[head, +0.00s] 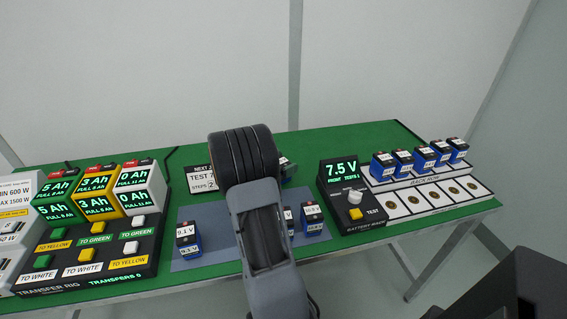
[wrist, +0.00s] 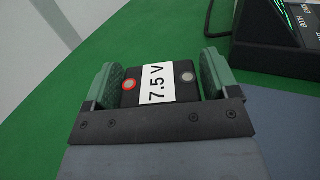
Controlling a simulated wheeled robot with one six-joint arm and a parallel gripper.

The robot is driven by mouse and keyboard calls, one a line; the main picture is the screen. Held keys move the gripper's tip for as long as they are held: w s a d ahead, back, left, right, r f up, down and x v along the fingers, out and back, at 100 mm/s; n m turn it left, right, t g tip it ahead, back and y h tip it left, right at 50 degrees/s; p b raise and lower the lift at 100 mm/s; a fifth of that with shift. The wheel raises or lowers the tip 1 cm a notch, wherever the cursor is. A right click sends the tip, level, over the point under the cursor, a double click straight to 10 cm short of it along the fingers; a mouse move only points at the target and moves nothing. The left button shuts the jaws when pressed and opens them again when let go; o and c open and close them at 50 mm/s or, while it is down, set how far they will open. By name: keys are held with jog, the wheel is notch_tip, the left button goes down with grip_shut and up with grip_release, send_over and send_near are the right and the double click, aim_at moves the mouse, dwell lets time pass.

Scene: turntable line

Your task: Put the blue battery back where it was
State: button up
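My gripper (wrist: 162,85) has its green fingers closed on both sides of a battery (wrist: 188,98) labelled 7.5 V, with a black top, one red-ringed terminal and one grey terminal. Its side colour is hidden in the wrist view. In the head view my arm hides most of the gripper (head: 288,168) and the held battery, behind the grey-blue mat. Blue batteries stand on the mat: one (head: 187,247) at left labelled 9.1 V, one (head: 314,228) at right, and one (head: 290,228) partly hidden by my arm.
The battery bank tester (head: 345,190) at right reads 7.5 V, with a yellow TEST button. Its rear rack holds several blue batteries (head: 404,169); the front row of white pads (head: 421,199) is bare. The transfer rig (head: 90,265) fills the left. Green table (head: 215,268) shows at the front.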

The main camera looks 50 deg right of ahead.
jog(key=shift+o, duration=0.8)
